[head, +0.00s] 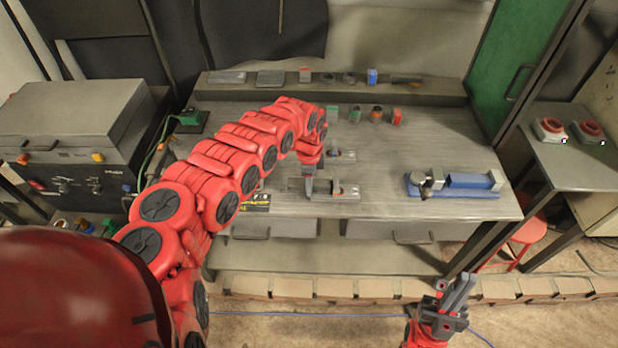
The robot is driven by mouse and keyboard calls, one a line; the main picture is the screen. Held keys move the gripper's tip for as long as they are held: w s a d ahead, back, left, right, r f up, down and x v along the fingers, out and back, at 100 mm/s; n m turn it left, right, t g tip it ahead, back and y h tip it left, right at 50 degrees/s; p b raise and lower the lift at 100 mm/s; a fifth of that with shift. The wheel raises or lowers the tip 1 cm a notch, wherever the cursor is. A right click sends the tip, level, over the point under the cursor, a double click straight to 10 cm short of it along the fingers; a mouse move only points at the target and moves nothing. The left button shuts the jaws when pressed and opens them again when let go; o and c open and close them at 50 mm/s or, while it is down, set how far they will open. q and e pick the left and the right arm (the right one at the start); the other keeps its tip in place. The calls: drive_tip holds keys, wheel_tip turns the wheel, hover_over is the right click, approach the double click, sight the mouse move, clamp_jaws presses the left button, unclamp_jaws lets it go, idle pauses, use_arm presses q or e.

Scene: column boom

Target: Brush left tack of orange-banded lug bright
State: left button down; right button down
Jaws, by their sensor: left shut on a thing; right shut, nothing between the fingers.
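My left gripper (309,181) reaches over the grey workbench (400,150) and points down at a flat grey plate (346,197) with a small upright lug on it. It is shut on a small tool, mostly hidden by the fingers; I cannot tell whether the tool touches the plate. A second grey plate (343,156) with a dark, rounded piece lies just behind. My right gripper (456,294) is shut and empty, low in front of the bench.
A blue clamp-like fixture (468,181) lies at the bench's right. Several small coloured pieces, one green (355,113) and one red (397,116), stand toward the back. A rear ledge (430,90) holds more small parts. The bench's middle right is clear.

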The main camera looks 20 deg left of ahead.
use_arm(q)
drive_tip(key=shift+s+d+r+p, duration=0.2)
drive_tip(key=shift+s+p, duration=0.35)
drive_tip(key=shift+p, duration=0.25)
drive_tip(key=shift+s+f, duration=0.1)
drive_tip(key=shift+f, duration=0.05)
drive_tip(key=shift+w+a+f+b, duration=0.1)
drive_tip(key=shift+w+f+b, duration=0.2)
drive_tip(key=shift+b, duration=0.4)
drive_tip(key=shift+w+a+r+b, duration=0.1)
drive_tip(key=shift+w+b, duration=0.1)
drive_tip(key=shift+b, duration=0.2)
drive_tip(key=shift+r, duration=0.1)
drive_tip(key=shift+a+r+p, duration=0.25)
drive_tip(key=shift+r+p, duration=0.65)
drive_tip(key=shift+p, duration=0.15)
drive_tip(key=r+p, duration=0.2)
drive_tip(key=a+r+p, duration=0.1)
drive_tip(key=r+p, duration=0.1)
drive_tip(key=shift+s+a+r, duration=0.15)
drive_tip(key=shift+a+r, duration=0.05)
